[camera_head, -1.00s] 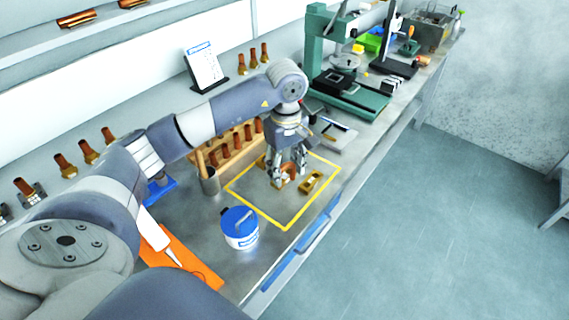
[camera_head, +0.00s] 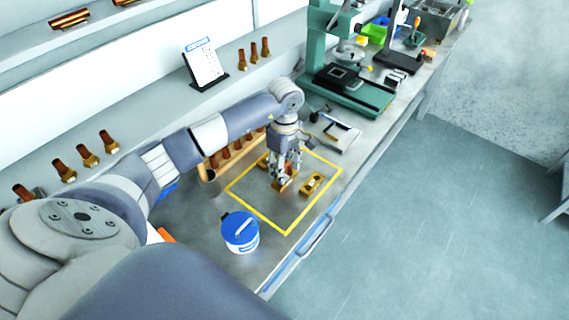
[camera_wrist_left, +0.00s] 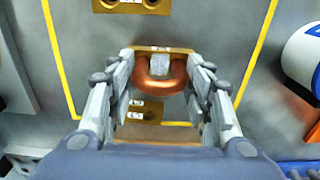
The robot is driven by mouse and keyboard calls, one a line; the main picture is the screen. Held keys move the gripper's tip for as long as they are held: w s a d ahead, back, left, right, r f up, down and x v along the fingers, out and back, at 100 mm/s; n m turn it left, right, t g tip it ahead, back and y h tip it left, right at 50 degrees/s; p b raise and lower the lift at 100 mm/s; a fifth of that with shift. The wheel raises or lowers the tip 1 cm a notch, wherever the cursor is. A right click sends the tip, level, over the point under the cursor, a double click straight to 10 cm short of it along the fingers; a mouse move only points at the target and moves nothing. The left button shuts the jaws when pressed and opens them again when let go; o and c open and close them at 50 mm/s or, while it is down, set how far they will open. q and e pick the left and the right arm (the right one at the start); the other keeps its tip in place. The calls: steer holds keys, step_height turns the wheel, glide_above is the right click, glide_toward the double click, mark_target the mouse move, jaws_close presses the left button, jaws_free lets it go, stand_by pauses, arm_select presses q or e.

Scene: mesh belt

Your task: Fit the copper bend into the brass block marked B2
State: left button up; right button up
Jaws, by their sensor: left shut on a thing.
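The copper bend (camera_wrist_left: 160,82) is a shiny U-shaped tube, held between the fingers of my left gripper (camera_wrist_left: 160,95). It sits over the middle brass block (camera_wrist_left: 162,49), with its curve towards the wrist; whether its ends are inside the block cannot be told. In the head view my left gripper (camera_head: 283,178) points down inside the yellow outline and largely hides the bend and this block. Another brass block (camera_head: 312,184) lies to the right; it is at the top of the wrist view (camera_wrist_left: 132,5). A third block (camera_wrist_left: 140,110) shows below the bend. The block labels are too small to read.
A yellow outline (camera_head: 256,217) marks the bench area. A white pot with a blue lid (camera_head: 240,232) stands just outside its near-left side. A wooden rack (camera_head: 214,172) with copper fittings stands behind. A green press (camera_head: 345,92) is farther back. Bare bench lies around the blocks.

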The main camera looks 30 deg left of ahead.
arm_select(q)
steer(key=shift+f, duration=0.35)
steer(key=o, duration=0.8)
steer(key=shift+o, duration=1.4)
steer(key=shift+r, duration=0.3)
step_height(320, 180, up, 10)
steer(key=b, duration=0.4)
steer(key=shift+r, duration=0.9)
arm_select(e)
steer(key=shift+w+a+f, duration=0.1)
steer(key=shift+a+f, duration=0.05)
steer(key=shift+f, duration=0.55)
steer(key=shift+w+a+f, duration=0.1)
steer(key=shift+a+f, duration=0.1)
steer(key=shift+f, duration=0.45)
steer(key=shift+w+a+f, duration=0.1)
steer(key=shift+a+f, duration=0.05)
steer(key=shift+f, duration=0.55)
